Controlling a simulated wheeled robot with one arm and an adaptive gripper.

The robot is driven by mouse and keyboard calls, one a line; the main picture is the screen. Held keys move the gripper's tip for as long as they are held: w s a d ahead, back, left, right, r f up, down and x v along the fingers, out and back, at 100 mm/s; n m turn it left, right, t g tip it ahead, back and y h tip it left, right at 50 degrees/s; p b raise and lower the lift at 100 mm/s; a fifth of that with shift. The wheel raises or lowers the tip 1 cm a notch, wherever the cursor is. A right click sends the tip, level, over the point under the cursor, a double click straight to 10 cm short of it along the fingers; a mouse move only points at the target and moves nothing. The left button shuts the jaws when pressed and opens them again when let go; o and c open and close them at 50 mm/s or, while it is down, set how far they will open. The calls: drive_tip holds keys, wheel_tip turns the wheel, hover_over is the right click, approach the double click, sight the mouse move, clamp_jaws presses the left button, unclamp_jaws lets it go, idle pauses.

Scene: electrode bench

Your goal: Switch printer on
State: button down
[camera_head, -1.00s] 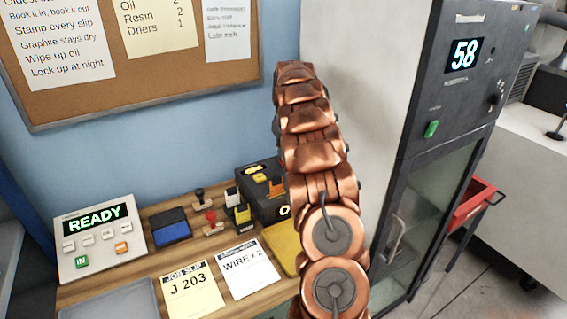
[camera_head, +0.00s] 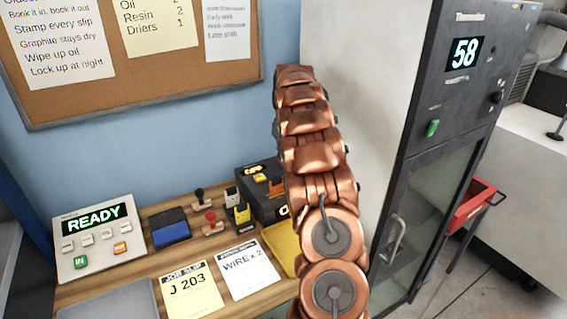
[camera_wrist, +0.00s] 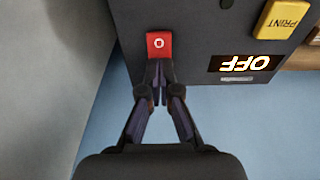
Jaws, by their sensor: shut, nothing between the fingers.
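The printer is a dark box, seen in the wrist view (camera_wrist: 205,22) and partly hidden behind my copper arm in the head view (camera_head: 266,209). In the wrist view its red switch (camera_wrist: 159,42), marked 0, is on the face in front of me. Its small display (camera_wrist: 243,63) reads OFF and appears upside down. A yellow PRINT button (camera_wrist: 283,19) is at the upper right. My gripper (camera_wrist: 158,66) is shut and empty, its fingertips at the lower edge of the red switch. I cannot tell whether they touch it. The head view does not show my gripper.
A tall grey cabinet (camera_head: 372,60) with a display reading 58 stands close on the right. On the bench are a READY console (camera_head: 97,262), a blue ink pad (camera_head: 172,233), stamps, a J 203 job slip (camera_head: 190,295) and a WIRE x 2 card (camera_head: 247,268).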

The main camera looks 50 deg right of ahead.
drive_tip(key=shift+f, duration=0.1)
drive_tip(key=shift+r+p, duration=0.9)
drive_tip(key=shift+r, duration=2.6)
drive_tip(key=shift+a, duration=0.1)
drive_tip(key=s+a+r+g, duration=0.1)
drive_tip(key=s+a+r, duration=0.15)
drive_tip(key=a, duration=0.75)
drive_tip(key=s+a+r+n, duration=0.1)
drive_tip(key=s+a, duration=0.3)
drive_tip(key=a, duration=0.5)
drive_tip(key=s+a+r+g, duration=0.1)
drive_tip(key=s+a+r, duration=0.15)
drive_tip(key=a, duration=0.75)
drive_tip(key=s+a+f+n, duration=0.1)
drive_tip(key=s+a+f, duration=0.1)
drive_tip(key=s+a, duration=0.3)
drive_tip(key=s+a+f+g, duration=0.1)
drive_tip(key=s+a+f, duration=0.2)
drive_tip(key=s, duration=1)
drive_tip(key=s+a+f+n, duration=0.1)
drive_tip(key=s+a+f, duration=0.1)
drive_tip(key=s+a, duration=0.7)
drive_tip(key=shift+f+n+g+y, duration=0.3)
